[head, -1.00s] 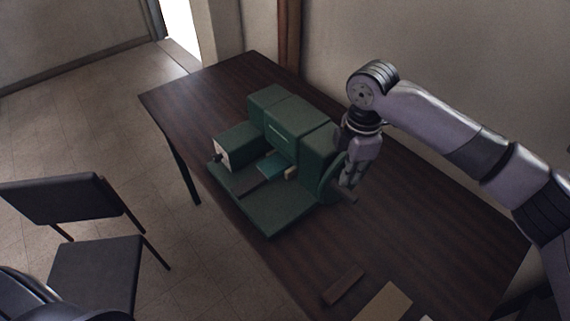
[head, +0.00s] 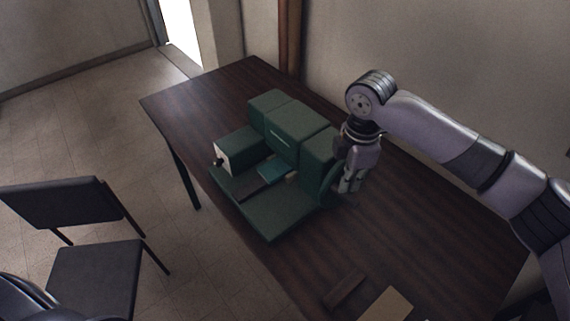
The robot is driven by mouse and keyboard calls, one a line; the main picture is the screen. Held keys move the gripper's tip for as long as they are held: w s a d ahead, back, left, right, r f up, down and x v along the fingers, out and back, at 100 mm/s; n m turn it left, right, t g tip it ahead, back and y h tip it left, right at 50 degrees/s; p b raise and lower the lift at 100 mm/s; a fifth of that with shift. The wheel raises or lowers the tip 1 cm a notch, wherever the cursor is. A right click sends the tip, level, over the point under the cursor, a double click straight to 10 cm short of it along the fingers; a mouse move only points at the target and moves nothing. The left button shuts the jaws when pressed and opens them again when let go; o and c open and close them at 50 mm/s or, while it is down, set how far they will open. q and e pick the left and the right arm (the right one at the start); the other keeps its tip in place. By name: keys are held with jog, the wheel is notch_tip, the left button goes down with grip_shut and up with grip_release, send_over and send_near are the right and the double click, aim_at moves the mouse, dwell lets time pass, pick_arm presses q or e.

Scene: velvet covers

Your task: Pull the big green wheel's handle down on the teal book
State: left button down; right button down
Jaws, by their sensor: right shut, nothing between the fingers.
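The green machine (head: 285,218) stands on the dark wooden table. The teal book (head: 272,171) lies in its middle, below the tall green body. The big green wheel (head: 327,186) is on the machine's right side, seen nearly edge-on and partly hidden by my right gripper. The wheel's handle cannot be made out now. My right gripper (head: 348,187) is shut and empty, pointing down just right of the wheel. Whether it touches the wheel or handle cannot be told. My left gripper is not in view.
The dark table (head: 200,94) has free room right of the machine. A small brown block (head: 344,290) and a tan board (head: 388,306) lie near its front edge. A dark chair (head: 95,272) stands on the floor at left, and a wall rises behind the table.

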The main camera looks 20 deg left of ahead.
aim_at(345, 195)
jog(key=shift+f, duration=0.15)
dwell(0.5)
jog(key=shift+f, duration=0.8)
jog(key=shift+s+a+f, duration=0.1)
jog(key=shift+s+f, duration=0.1)
jog(key=shift+f, duration=0.45)
